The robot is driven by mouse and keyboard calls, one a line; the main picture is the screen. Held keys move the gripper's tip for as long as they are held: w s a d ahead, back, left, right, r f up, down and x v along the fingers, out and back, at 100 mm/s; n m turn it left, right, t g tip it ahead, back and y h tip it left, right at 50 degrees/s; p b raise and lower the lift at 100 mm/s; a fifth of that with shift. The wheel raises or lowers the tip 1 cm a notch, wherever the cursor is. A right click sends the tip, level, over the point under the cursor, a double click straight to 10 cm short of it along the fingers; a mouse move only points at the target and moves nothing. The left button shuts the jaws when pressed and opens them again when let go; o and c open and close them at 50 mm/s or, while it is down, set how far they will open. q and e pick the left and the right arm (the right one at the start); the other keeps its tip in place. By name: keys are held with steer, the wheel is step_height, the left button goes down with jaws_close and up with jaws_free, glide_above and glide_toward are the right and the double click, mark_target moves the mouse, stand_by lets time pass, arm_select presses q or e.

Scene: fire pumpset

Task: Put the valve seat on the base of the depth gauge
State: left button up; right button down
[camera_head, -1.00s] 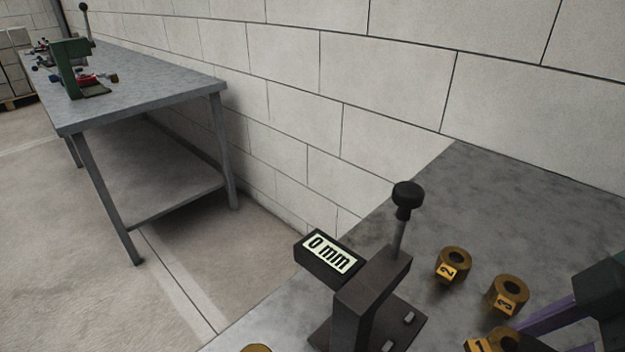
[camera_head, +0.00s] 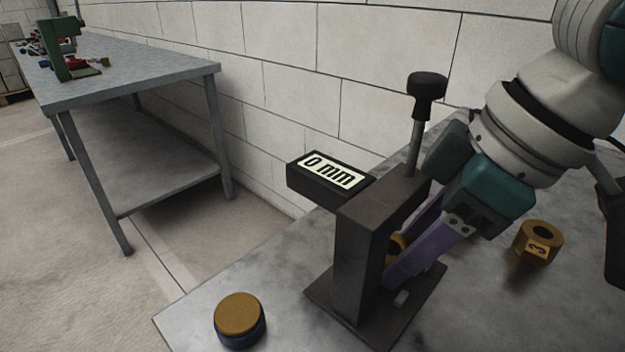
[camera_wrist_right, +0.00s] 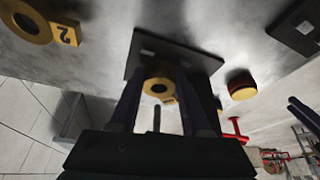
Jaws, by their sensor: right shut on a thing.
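The depth gauge (camera_head: 365,260) stands on the near table, with a dark base plate (camera_head: 422,310), a black-knobbed plunger (camera_head: 428,92) and a display (camera_head: 332,172) reading 0 mm. My right gripper (camera_head: 398,262) reaches in at the gauge column, over the base. It is shut on a gold ring-shaped valve seat (camera_head: 397,246), mostly hidden by column and fingers. In the right wrist view the held valve seat (camera_wrist_right: 159,88) lies between the fingers, over the base plate (camera_wrist_right: 150,52); its label is unreadable. I cannot tell whether it touches the base.
Valve seat 2 (camera_wrist_right: 32,22) shows in the wrist view. A gold-topped blue cylinder (camera_head: 240,318) stands left of the gauge. Another table (camera_head: 130,80) stands at back left.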

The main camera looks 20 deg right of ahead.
steer(key=shift+r, duration=0.1)
steer(key=shift+c, duration=1.8)
jaws_free()
steer(key=p+v, duration=0.3)
steer(key=v, duration=0.9)
steer(key=shift+p, duration=0.35)
